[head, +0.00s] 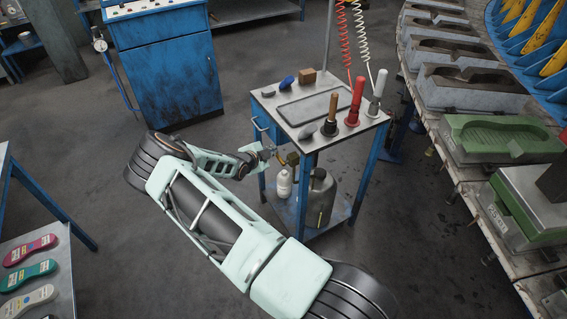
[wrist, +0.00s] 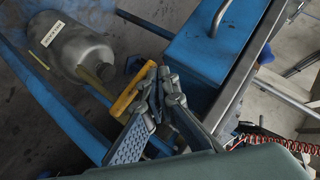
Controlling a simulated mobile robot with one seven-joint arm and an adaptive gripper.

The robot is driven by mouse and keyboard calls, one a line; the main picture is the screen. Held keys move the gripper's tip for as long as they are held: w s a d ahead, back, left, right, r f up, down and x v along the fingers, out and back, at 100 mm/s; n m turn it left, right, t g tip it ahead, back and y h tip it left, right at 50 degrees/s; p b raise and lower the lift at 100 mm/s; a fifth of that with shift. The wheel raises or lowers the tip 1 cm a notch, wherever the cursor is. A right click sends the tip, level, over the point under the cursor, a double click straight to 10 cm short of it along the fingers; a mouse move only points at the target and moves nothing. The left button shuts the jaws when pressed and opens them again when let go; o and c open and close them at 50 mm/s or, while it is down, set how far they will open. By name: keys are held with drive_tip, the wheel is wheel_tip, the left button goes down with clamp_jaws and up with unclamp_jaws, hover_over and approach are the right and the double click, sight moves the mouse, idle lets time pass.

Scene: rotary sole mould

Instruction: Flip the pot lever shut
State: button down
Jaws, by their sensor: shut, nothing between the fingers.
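A yellow-orange lever (wrist: 127,94) shows in the wrist view, just left of my gripper's fingertips. It slants up to the right, and its upper end is close to the fingers; I cannot tell whether they touch. My gripper (wrist: 162,82) is shut and empty. In the head view my gripper (head: 269,153) is at the near side of the blue cart, below its top. The lever (head: 280,157) is small there, beside a dark brass-coloured fitting (head: 292,158). A grey labelled container (wrist: 72,48) lies beyond the lever in the wrist view.
The cart's steel top (head: 300,138) carries tools with wooden, red and white handles. A white bottle (head: 284,183) and a dark grey can (head: 321,192) stand on its lower shelf. A blue drawer box (wrist: 212,42) is right of my fingers. Moulds (head: 500,138) line the right side.

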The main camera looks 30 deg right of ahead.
drive_tip(key=a+r+p, duration=0.4)
drive_tip(key=a+r, duration=0.3)
drive_tip(key=r, duration=0.4)
drive_tip(key=shift+s, duration=0.4)
idle(0.3)
